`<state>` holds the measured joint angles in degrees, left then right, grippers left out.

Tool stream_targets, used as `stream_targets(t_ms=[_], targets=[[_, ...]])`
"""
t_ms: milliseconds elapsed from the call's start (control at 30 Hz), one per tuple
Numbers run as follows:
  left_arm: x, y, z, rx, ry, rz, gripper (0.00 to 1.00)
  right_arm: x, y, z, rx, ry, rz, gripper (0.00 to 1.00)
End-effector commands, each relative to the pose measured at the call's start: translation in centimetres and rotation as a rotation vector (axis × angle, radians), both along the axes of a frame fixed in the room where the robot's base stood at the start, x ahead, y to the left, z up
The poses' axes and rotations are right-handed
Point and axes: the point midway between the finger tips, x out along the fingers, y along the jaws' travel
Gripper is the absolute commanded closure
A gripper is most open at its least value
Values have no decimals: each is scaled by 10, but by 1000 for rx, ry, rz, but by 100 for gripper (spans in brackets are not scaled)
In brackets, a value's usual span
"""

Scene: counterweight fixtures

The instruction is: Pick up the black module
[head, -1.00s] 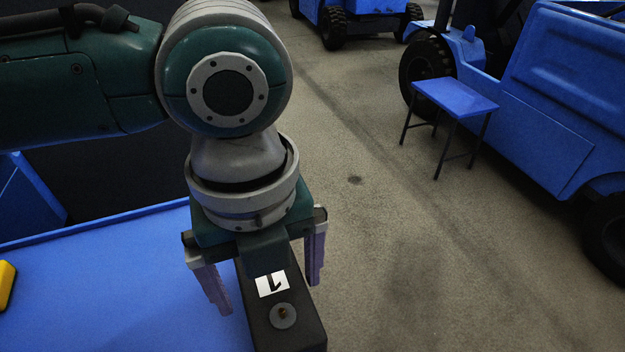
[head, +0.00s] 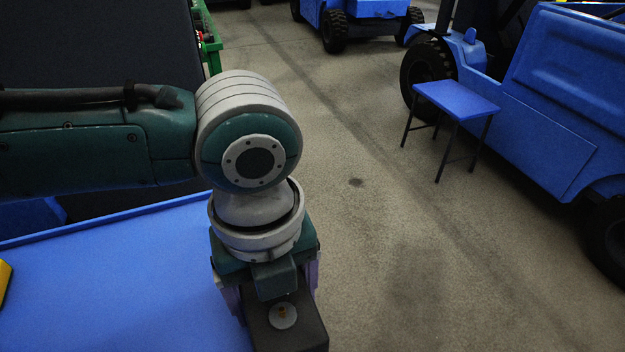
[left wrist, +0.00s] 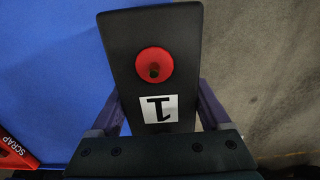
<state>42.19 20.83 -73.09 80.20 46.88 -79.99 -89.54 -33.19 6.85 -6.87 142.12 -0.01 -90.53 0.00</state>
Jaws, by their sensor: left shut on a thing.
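The black module (head: 296,336) is a dark block at the right edge of the blue table (head: 120,285). Its top has a round pale disc with a small yellowish centre in the head view. Whether the module touches the table cannot be told. My right gripper is not in view.
A yellow object (head: 4,280) lies at the table's left. A red piece marked "SCRAP" (left wrist: 16,150) shows in the left wrist view. Open concrete floor (head: 400,270) lies right of the table. A small blue stool (head: 456,98) and blue vehicles (head: 545,100) stand beyond.

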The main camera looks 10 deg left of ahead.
Motion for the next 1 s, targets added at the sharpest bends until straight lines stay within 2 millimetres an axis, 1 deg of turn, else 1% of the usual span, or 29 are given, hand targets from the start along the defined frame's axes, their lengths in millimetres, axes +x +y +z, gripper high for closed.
stream_targets(t_ms=[33,67,500,1000], targets=[[0,0,0,0,0,0,47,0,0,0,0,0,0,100],[0,0,0,0,0,0,51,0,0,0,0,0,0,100],[0,0,0,0,0,1,100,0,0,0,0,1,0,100],[2,-1,5,-4,-5,0,100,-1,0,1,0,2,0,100]])
